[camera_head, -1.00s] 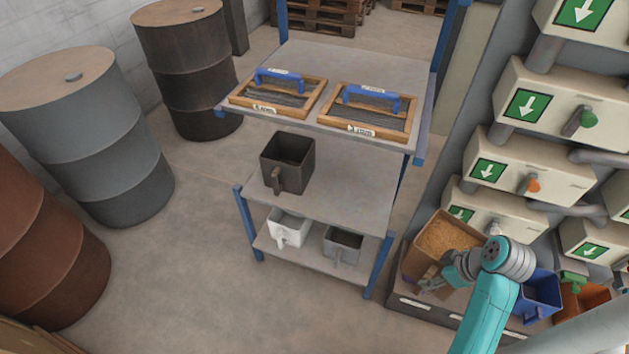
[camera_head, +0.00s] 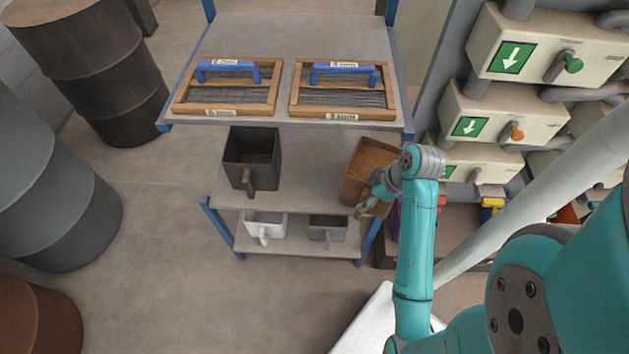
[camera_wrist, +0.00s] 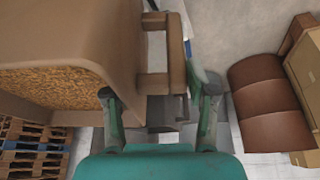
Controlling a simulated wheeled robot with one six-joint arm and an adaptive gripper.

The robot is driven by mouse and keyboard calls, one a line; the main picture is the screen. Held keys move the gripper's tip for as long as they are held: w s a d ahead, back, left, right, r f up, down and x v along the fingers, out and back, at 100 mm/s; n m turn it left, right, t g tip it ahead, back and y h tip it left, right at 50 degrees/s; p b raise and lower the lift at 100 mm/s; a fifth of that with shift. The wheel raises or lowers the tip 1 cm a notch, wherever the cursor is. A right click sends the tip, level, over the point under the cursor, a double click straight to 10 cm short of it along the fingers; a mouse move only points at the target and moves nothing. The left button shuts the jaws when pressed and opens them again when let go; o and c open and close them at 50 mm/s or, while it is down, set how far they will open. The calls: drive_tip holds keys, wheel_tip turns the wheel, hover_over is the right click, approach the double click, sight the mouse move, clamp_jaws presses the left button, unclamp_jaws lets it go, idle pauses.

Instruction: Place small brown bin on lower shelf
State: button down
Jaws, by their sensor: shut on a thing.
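The small brown bin (camera_head: 354,185), filled with tan grain, is at the right end of the rack in the head view, in front of the middle shelf's right side. My gripper (camera_head: 368,203) is shut on its handle (camera_wrist: 153,83); the handle lies between the fingers (camera_wrist: 160,92) in the wrist view. The bin fills the left of that view. The lower shelf (camera_head: 300,248) holds a white bin (camera_head: 265,222) at left and a grey bin (camera_head: 328,227) at right. Whether the held bin touches the rack I cannot tell.
The middle shelf (camera_head: 305,180) holds a dark bin (camera_head: 252,155) at left, with bare surface to its right. Two wooden sieves (camera_head: 228,108) with blue handles lie on the top shelf. Several drums (camera_head: 100,70) stand left.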

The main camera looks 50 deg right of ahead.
drive_tip(key=w+a+f, duration=0.1)
drive_tip(key=w+a, duration=0.1)
drive_tip(key=w, duration=0.4)
drive_tip(key=w+a+f, duration=0.1)
drive_tip(key=w+f, duration=0.1)
drive_tip(key=w, duration=0.5)
drive_tip(key=shift+a+f, duration=0.2)
drive_tip(key=shift+a, duration=0.15)
drive_tip(key=shift+c, duration=1.7)
unclamp_jaws()
drive_tip(key=shift+w, duration=0.1)
